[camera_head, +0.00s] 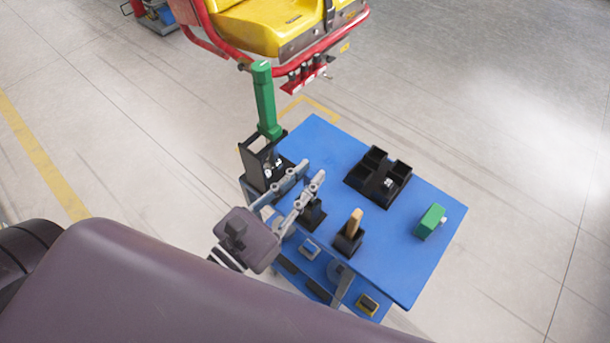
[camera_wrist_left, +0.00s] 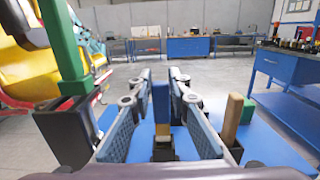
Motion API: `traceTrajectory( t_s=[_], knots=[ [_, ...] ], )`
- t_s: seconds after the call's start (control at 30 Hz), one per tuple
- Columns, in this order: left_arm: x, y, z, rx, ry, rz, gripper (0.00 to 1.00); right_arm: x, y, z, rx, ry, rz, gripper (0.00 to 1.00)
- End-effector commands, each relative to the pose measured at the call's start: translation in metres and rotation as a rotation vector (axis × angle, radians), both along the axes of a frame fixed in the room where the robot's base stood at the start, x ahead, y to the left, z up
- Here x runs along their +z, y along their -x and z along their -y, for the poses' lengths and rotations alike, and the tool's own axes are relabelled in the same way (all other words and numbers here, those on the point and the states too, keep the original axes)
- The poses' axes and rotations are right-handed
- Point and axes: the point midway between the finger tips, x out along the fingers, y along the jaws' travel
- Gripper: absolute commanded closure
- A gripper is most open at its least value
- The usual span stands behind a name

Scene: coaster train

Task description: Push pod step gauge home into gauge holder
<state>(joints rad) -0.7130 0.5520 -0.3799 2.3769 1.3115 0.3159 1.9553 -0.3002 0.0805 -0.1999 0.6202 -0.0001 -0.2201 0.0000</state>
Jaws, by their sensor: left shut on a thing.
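My left gripper (camera_head: 311,172) reaches over the near left part of the blue table. In the left wrist view, its fingers (camera_wrist_left: 168,120) are shut on a slim upright blue bar, which I take for the pod step gauge (camera_wrist_left: 160,100). The bar's lower end looks brownish. Below it is a small black block, which I take for the gauge holder (camera_wrist_left: 164,150); it also shows in the head view (camera_head: 312,214), beside the fingers. The bar is hidden among the fingers in the head view, and I cannot tell how deep it sits. My right gripper is not in view.
A tall green post (camera_head: 265,100) stands in a black box (camera_head: 260,168) at the table's left corner. A tan handle (camera_head: 354,222) stands in a black holder. A black multi-cup rack (camera_head: 378,177) and a green block (camera_head: 430,221) are farther right. The yellow-red ride car (camera_head: 270,28) is behind.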

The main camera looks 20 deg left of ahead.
Motion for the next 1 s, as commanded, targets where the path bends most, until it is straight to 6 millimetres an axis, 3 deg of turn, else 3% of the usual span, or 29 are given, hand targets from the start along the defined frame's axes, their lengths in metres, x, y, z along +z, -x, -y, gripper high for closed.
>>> traceTrajectory(
  t_s=[1.0],
  knots=[
    [-0.021,0.0,0.0,0.0,0.0,0.001,1.0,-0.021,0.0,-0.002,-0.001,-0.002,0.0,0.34]
  ],
)
